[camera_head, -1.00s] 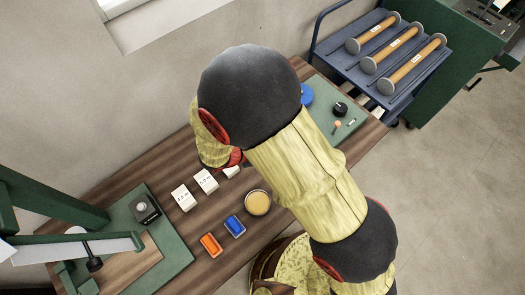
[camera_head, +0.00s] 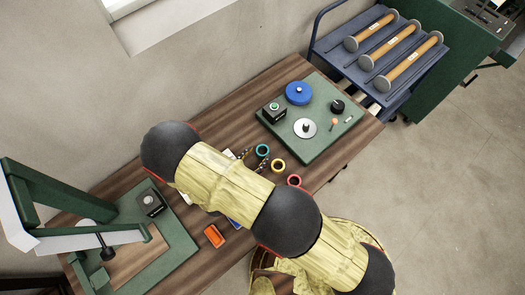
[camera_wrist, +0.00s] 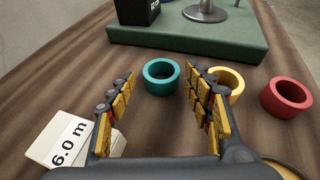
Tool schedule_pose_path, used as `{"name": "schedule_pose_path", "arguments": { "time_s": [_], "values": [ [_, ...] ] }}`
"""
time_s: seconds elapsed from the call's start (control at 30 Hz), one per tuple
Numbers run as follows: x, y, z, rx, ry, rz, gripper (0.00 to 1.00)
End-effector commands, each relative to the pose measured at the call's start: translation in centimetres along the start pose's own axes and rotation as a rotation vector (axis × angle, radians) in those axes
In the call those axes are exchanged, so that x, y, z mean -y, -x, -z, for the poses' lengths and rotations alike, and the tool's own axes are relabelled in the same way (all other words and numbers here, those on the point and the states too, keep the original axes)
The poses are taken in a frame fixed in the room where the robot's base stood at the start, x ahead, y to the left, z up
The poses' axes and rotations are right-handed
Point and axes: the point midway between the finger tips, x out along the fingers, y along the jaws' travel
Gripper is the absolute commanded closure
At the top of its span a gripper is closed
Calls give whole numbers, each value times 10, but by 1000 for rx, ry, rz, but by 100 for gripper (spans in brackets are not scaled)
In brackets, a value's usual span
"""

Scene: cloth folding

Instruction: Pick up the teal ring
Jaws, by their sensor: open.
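The teal ring (camera_head: 262,150) lies flat on the wooden table, in a row with a yellow ring (camera_head: 278,165) and a red ring (camera_head: 294,180). In the wrist view the teal ring (camera_wrist: 161,76) is just beyond my gripper (camera_wrist: 162,82), between the lines of its two fingers. My gripper is open and empty, with its fingers spread wide. The right finger partly covers the yellow ring (camera_wrist: 231,80). The red ring (camera_wrist: 286,97) is further right and clear. In the head view my arm hides most of the gripper.
A green board (camera_head: 322,142) with a blue disc (camera_head: 298,93) and a silver disc (camera_head: 305,128) stands behind the rings. A white card block labelled 6.0 m (camera_wrist: 62,140) lies left of the left finger. An orange block (camera_head: 214,236) lies near the front edge.

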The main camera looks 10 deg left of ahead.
Motion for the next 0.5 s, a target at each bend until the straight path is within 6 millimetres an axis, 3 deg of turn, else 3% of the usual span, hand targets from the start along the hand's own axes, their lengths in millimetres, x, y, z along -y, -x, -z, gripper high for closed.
{"name": "schedule_pose_path", "arguments": {
  "time_s": [0.2,0.5],
  "values": [
    [3,-31,-2,0,-2,4,48],
    [2,-37,-2,0,-2,1,48]
  ]
}}
